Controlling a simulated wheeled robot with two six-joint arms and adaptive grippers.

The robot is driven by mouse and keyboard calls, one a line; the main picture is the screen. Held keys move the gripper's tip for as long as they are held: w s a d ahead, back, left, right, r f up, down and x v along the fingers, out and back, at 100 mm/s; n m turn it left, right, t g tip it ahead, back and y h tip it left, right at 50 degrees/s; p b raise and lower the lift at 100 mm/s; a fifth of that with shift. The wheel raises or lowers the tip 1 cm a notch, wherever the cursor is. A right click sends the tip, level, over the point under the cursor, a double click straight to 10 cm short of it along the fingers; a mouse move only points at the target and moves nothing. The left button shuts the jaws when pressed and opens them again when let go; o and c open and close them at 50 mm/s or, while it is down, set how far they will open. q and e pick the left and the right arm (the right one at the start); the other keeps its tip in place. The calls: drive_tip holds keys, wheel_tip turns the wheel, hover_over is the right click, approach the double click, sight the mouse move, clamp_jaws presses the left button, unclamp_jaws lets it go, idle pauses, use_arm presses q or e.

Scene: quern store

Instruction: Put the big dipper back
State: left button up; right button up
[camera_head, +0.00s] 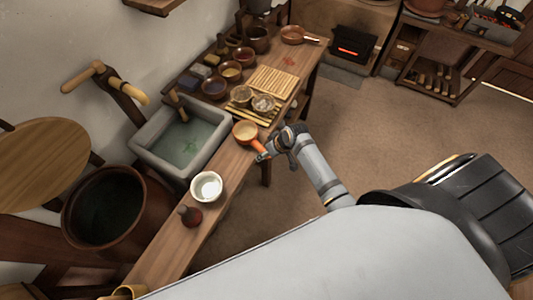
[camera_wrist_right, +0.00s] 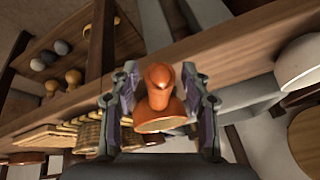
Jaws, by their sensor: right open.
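A dipper with a pale round bowl (camera_head: 245,131) and an orange handle lies at the bench's front edge, right of the stone basin. Its handle points out toward my right gripper (camera_head: 264,156). In the right wrist view the orange dipper (camera_wrist_right: 159,108) stands between the two fingers of the right gripper (camera_wrist_right: 160,90), which are spread with gaps on both sides. A second copper-coloured pan (camera_head: 292,34) with a long handle sits at the bench's far end; I cannot tell which is bigger. My left gripper is not in view.
The stone basin (camera_head: 150,153) holds greenish water. A white bowl (camera_head: 206,186) and a dark red stamp-like object (camera_head: 189,216) stand on the near bench. Several small bowls and slatted mats (camera_head: 272,80) crowd the far bench. A large brown tub (camera_head: 151,222) stands left. The floor right is clear.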

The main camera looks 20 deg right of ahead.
drive_tip(key=v, duration=1.2)
drive_tip(key=shift+r, duration=0.1)
drive_tip(key=s+d+f+m+h, duration=0.1)
drive_tip(key=s+d+f, duration=0.2)
drive_tip(key=f, duration=0.6)
drive_tip(key=s+d+f+m+g+h, duration=0.1)
drive_tip(key=s+d+f, duration=0.25)
drive_tip(key=f, duration=0.55)
drive_tip(key=s+d+f+m+h, duration=0.15)
drive_tip(key=s+f, duration=0.25)
drive_tip(key=f, duration=0.5)
drive_tip(key=s+a+f+g, duration=0.1)
drive_tip(key=s+f, duration=0.5)
drive_tip(key=s, duration=0.5)
drive_tip(key=s+a+f+n, duration=0.1)
drive_tip(key=s+f, duration=0.6)
drive_tip(key=s, duration=0.4)
drive_tip(key=shift+s+a+g, duration=0.25)
drive_tip(key=shift+s+g, duration=0.05)
drive_tip(key=shift+g, duration=0.1)
